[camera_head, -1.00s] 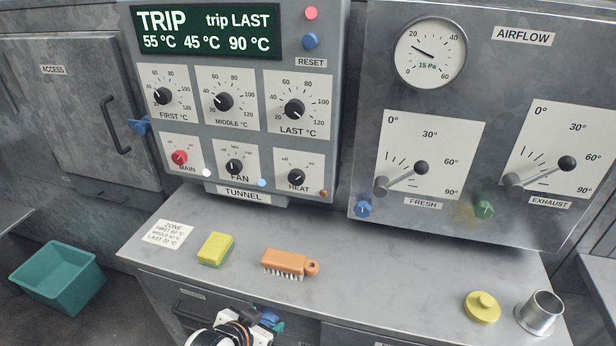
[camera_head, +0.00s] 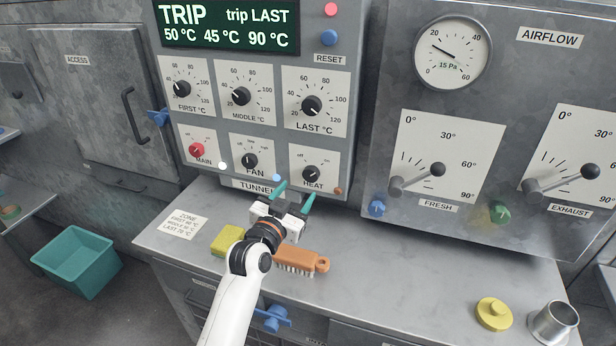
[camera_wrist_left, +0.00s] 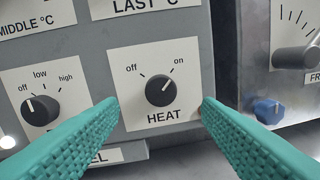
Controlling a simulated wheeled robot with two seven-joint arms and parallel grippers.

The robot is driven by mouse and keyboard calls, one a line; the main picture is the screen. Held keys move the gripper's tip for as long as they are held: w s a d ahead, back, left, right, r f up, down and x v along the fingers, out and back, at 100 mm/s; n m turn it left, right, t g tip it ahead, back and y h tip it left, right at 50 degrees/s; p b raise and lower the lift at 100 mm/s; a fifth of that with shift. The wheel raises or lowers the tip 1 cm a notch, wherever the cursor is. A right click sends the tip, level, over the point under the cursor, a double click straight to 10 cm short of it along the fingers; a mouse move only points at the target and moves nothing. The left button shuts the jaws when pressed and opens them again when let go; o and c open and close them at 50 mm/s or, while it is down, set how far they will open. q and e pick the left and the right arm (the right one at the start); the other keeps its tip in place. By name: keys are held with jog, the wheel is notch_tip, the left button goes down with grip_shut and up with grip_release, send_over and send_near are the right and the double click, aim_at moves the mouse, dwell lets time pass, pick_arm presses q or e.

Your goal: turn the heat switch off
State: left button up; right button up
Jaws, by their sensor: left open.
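The heat switch (camera_head: 311,173) is a black round knob on a white plate at the lower right of the tunnel panel. In the left wrist view the heat switch (camera_wrist_left: 160,90) has its white pointer turned up and right, toward "on"; "off" is at the upper left. My left gripper (camera_head: 294,192) is open and empty in front of the panel, just below the knob. In the left wrist view its teal fingers (camera_wrist_left: 159,106) lie on either side of the HEAT plate, apart from the knob. My right gripper is not in view.
The fan knob (camera_wrist_left: 40,110) is left of the heat plate. The display (camera_head: 226,27) reads TRIP, trip LAST. A yellow sponge (camera_head: 227,240) and an orange brush (camera_head: 301,261) lie on the counter below my left arm. A blue knob (camera_wrist_left: 268,109) is at the right.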

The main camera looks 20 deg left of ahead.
aim_at(310, 176)
pick_arm(q)
jog(key=w, duration=0.5)
jog(key=w+d, duration=0.1)
jog(key=w, duration=0.1)
jog(key=shift+w, duration=0.35)
jog(key=shift+c, duration=0.5)
jog(key=c, duration=0.9)
